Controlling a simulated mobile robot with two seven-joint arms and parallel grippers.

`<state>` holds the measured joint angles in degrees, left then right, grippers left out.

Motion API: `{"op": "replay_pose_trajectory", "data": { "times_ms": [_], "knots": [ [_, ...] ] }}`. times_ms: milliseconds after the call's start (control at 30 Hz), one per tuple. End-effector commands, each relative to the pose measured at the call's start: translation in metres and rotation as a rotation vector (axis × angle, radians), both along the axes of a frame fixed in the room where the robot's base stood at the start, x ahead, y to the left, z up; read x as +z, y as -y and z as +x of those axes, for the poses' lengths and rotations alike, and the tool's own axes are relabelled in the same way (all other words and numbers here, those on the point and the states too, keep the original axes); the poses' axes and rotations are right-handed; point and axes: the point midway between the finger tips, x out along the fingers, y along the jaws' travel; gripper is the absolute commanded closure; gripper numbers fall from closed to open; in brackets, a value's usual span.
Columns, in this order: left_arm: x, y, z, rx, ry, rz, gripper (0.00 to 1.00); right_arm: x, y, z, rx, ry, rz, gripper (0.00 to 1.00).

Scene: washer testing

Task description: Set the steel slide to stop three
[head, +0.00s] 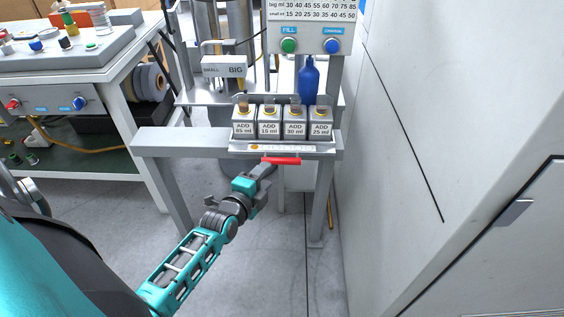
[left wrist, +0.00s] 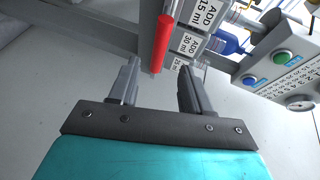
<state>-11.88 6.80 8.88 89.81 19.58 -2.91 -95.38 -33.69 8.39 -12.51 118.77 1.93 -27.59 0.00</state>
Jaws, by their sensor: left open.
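A steel strip (head: 310,149) with an orange dot near its left end and small marks runs along the front of the shelf. I cannot read the marks or tell which stop the slide is at. A red bar handle (head: 281,161) sits just below the strip; it also shows in the left wrist view (left wrist: 162,38). My left gripper (head: 269,169) is open and empty, just below the red handle. In the left wrist view its two fingers (left wrist: 158,78) are apart, with the handle's near end beyond the gap between them. My right gripper is not in view.
Several boxes labelled ADD (head: 269,128) stand in a row above the strip. A blue bottle (head: 309,80) stands behind them, below a panel with green and blue buttons (head: 310,45). A white wall (head: 430,120) is close on the right. Floor below the gripper is clear.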

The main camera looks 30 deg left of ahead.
Motion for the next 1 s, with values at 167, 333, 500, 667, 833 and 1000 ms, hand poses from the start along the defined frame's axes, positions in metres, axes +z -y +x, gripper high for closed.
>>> {"op": "replay_pose_trajectory", "data": {
  "times_ms": [167, 333, 500, 667, 833, 1000],
  "knots": [
    [-0.009, -0.004, 0.032, 0.000, 0.003, -0.001, 0.52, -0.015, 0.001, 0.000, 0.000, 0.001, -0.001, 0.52],
    [-0.018, -0.009, 0.064, -0.001, 0.003, -0.002, 0.52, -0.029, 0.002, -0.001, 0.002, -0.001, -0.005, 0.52],
    [-0.024, -0.013, 0.091, -0.001, 0.002, -0.002, 0.52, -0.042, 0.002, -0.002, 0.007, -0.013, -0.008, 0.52],
    [-0.027, -0.015, 0.107, -0.001, 0.001, -0.002, 0.52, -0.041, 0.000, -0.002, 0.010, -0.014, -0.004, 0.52],
    [-0.028, -0.016, 0.113, -0.002, 0.000, -0.001, 0.52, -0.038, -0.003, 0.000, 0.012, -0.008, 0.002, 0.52],
    [-0.027, -0.016, 0.113, -0.002, -0.001, -0.002, 0.52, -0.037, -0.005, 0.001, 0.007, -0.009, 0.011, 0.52]
  ]
}}
